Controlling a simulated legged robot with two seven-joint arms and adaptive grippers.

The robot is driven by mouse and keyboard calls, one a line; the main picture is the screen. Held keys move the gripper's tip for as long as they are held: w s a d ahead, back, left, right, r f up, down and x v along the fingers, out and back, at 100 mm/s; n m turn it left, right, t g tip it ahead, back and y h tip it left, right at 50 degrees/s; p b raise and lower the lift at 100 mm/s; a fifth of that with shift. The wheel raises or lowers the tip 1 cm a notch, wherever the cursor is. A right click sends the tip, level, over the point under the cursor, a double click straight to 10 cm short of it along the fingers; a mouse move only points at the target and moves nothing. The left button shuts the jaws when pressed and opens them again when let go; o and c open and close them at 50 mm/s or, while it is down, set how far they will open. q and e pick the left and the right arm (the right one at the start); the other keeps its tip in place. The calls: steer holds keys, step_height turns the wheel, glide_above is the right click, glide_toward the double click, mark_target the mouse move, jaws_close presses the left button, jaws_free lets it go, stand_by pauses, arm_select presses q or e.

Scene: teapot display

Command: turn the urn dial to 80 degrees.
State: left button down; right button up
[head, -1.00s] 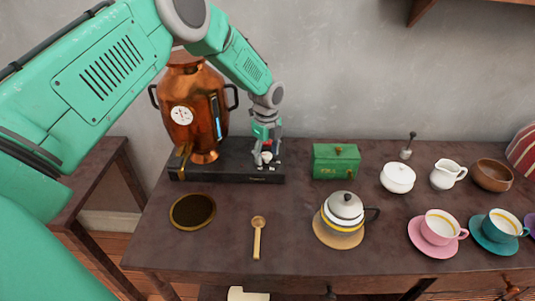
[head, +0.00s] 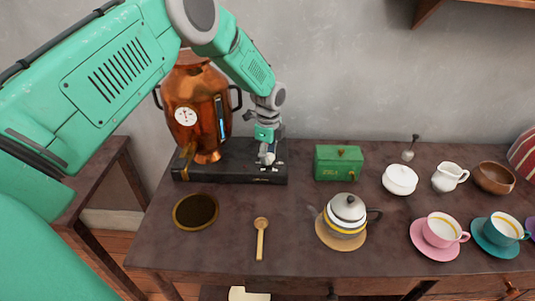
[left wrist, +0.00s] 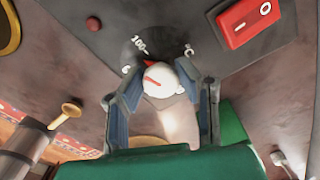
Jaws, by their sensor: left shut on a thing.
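The copper urn (head: 200,95) stands on a dark base (head: 225,178) at the back left of the table. Its white dial (left wrist: 163,82), with a red line on top, shows in the left wrist view. The red line points to the upper left, towards the printed 100. Other printed marks are partly hidden, and a red mark shows beside the dial. My left gripper (head: 267,157) is over the right part of the base. Its fingers (left wrist: 168,88) are shut on the dial, one on each side. My right gripper is not in view.
A red switch (left wrist: 249,18) sits on the base near the dial. A green tea box (head: 338,163) stands just right of the base. A spoon (head: 261,240), a round dark dish (head: 195,211) and a teapot (head: 345,215) are in front. Cups stand at the right.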

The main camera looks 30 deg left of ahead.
arm_select(q)
steer(key=n, duration=0.5)
steer(key=shift+w+d+r+n+p, duration=0.15)
steer(key=shift+d+n+p, duration=0.15)
steer(key=shift+d, duration=0.1)
steer(key=n, duration=0.4)
steer(key=shift+w+r, duration=0.1)
steer(key=n, duration=0.5)
steer(key=shift+w+p, duration=0.1)
steer(key=shift+p, duration=0.2)
steer(key=n, duration=0.4)
steer(key=shift+a+r+n, duration=0.1)
steer(key=shift+a+n, duration=0.05)
steer(key=shift+n, duration=0.55)
steer(key=shift+a, duration=0.1)
steer(key=c, duration=1.3)
jaws_free()
steer(key=shift+o, duration=0.7)
steer(key=shift+f, duration=0.2)
